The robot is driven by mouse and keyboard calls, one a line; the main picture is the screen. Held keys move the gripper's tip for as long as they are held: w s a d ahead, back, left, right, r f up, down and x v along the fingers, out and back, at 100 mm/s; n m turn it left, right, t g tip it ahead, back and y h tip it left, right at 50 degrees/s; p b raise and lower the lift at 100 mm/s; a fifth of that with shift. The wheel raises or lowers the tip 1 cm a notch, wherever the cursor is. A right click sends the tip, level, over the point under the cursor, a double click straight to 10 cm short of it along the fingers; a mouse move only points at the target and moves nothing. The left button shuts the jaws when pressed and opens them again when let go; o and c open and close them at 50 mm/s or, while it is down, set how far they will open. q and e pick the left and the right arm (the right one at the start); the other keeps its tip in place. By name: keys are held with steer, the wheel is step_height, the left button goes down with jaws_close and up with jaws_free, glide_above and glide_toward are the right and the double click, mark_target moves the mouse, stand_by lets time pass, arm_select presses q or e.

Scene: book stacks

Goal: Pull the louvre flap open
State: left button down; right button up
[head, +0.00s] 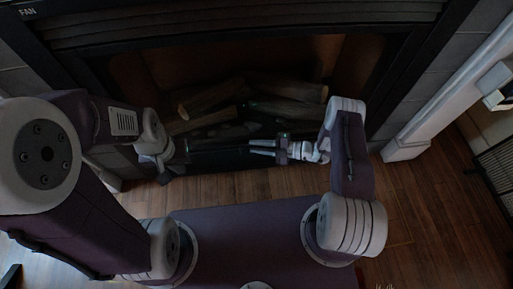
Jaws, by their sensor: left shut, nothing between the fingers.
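A dark slatted louvre band (250,22) runs across the top of the fireplace and looks closed. A dark strip (215,158) lies low along the fireplace front; I cannot tell if it is a flap. My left gripper (165,174) is shut and empty, pointing down at the left end of that strip. Any contact is too dark to tell. My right gripper (262,147) is open and empty, its two fingers pointing left in front of the fireplace's lower edge. Both grippers are well below the upper louvre band.
Several logs (287,112) lie inside the dark fireplace opening. A white post (447,98) stands to the right, with a dark mesh screen (497,172) beyond it. The wooden floor (425,225) at the lower right is clear.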

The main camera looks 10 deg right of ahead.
steer(key=shift+w+a, duration=0.1)
steer(key=shift+a, duration=0.05)
jaws_close()
stand_by(1.4)
